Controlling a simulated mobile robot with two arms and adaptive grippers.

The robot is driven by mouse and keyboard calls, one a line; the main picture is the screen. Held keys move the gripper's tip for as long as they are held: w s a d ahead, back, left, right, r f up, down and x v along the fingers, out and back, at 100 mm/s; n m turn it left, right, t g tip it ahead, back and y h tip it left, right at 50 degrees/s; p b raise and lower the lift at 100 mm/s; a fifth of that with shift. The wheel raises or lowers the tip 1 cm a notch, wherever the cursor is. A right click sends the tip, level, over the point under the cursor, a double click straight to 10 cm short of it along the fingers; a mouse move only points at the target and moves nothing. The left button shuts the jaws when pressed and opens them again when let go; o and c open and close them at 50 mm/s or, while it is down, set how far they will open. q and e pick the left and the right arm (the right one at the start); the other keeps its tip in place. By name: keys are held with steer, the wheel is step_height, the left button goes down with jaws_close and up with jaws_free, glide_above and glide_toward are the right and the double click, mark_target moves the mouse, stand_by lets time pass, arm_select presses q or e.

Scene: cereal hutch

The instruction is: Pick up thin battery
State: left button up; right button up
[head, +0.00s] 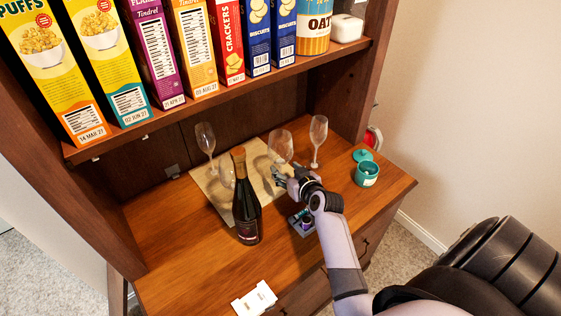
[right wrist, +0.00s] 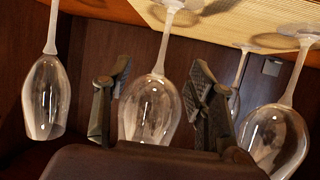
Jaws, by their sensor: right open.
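My right gripper (head: 279,174) is open above the hutch counter, close to a stemmed glass (head: 281,146). The right wrist view, which is upside down, shows its two spread fingers (right wrist: 160,85) with a glass bowl (right wrist: 150,112) seen between them. I cannot tell whether they touch it. I cannot make out a thin battery for sure. A small purple and grey-blue item (head: 306,223) lies on the counter beside my right forearm, partly hidden by it; I cannot tell what it is. My left gripper is out of view.
A dark bottle (head: 246,205) stands upright by a beige mat (head: 213,189). Other glasses (head: 319,133) stand near the back. A teal jar (head: 367,175) is at right, a white piece (head: 255,299) at the front edge. Cereal boxes (head: 103,60) fill the shelf above.

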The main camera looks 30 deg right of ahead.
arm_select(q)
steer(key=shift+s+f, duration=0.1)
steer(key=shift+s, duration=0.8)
arm_select(e)
steer(key=x, duration=0.5)
steer(key=shift+c, duration=0.2)
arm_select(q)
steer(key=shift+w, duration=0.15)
arm_select(e)
jaws_close()
